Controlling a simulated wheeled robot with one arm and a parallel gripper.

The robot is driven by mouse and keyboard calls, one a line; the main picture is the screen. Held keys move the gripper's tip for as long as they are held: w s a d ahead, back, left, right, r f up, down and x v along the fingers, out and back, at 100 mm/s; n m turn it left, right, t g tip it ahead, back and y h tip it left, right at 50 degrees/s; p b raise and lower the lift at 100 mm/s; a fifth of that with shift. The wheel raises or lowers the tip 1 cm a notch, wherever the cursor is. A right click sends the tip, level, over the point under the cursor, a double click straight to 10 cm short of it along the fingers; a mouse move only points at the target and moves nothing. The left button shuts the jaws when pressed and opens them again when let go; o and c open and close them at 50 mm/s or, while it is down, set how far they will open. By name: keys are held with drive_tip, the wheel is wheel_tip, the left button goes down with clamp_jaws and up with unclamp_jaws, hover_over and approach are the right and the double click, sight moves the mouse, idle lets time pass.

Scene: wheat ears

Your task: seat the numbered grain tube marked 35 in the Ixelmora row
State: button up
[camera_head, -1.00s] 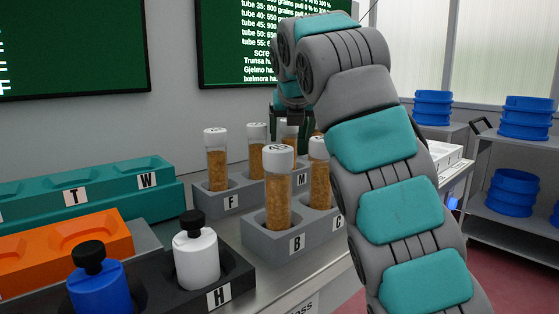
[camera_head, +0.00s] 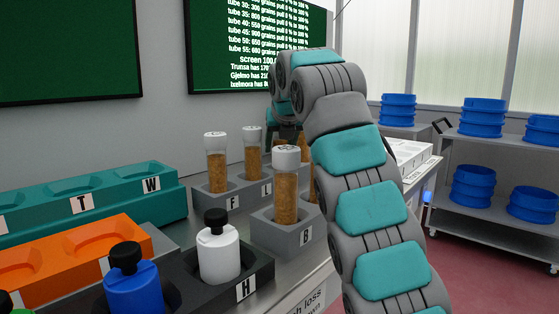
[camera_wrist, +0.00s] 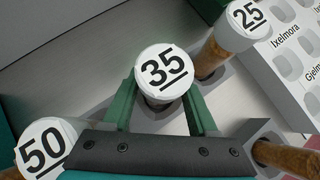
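The tube marked 35 (camera_wrist: 163,72) has a white cap and sits between the two green fingers of my gripper (camera_wrist: 163,100) in the wrist view. The fingers flank it closely; whether they press on it is unclear. In the head view my gripper (camera_head: 287,132) is behind the front tubes, partly hidden by my arm, and tube 35 cannot be made out. The white rack with the Ixelmora label (camera_wrist: 286,35) lies at the upper right of the wrist view, with empty round slots along it. The white rack (camera_head: 412,156) also shows right of my arm in the head view.
Tube 50 (camera_wrist: 47,148) and tube 25 (camera_wrist: 250,18) stand near my gripper. Grain tubes stand in grey holders, one marked B (camera_head: 306,236). A black tray (camera_head: 262,268) with bottles, an orange tray (camera_head: 130,233) and a teal tray (camera_head: 178,203) lie left.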

clamp_jaws()
drive_tip(key=shift+r, duration=0.15)
idle(0.4)
